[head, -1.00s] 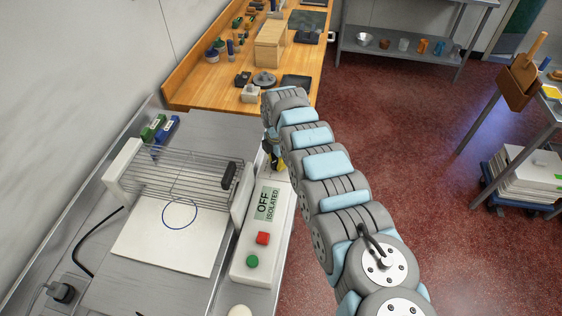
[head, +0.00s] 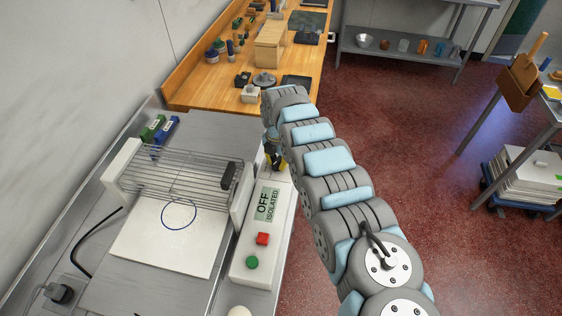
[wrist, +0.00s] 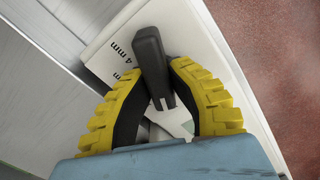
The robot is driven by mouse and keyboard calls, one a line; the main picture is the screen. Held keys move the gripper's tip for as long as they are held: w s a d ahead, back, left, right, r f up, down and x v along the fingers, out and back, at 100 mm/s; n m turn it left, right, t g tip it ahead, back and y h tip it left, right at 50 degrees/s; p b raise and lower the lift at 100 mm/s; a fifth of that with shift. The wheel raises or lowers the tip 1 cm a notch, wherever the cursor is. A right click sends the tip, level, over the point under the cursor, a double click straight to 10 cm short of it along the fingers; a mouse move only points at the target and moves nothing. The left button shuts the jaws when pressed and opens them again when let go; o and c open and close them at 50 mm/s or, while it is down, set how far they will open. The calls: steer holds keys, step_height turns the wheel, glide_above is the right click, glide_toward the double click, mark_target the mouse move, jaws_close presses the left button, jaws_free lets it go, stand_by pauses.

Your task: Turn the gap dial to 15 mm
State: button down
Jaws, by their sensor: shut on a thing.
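The gap dial's dark lever-like handle (wrist: 148,48) shows in the wrist view between the yellow fingers of my gripper (wrist: 152,82). My gripper is shut on this handle. Printed marks, one reading "4 mm", lie on the pale panel (wrist: 108,50) to the left of the handle. The other scale marks are hidden or cut off, so the dial's setting cannot be read. In the head view my gripper (head: 274,158) is at the far end of the white control housing (head: 245,258), and my arm hides most of the dial.
The sheeter's display (head: 266,204) reads "OFF ISOLATED". A red button (head: 262,239) and a green button (head: 252,262) sit nearer on the housing. A wire guard (head: 185,172) stands to the left. A wooden bench (head: 205,90) with tools lies beyond.

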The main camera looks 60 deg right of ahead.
mark_target(277, 160)
steer(key=c, duration=1)
jaws_free()
steer(key=shift+f, duration=0.1)
steer(key=shift+r, duration=0.2)
step_height(277, 160, up, 6)
steer(key=p, duration=0.5)
steer(key=shift+f, duration=0.1)
steer(key=shift+w, duration=0.15)
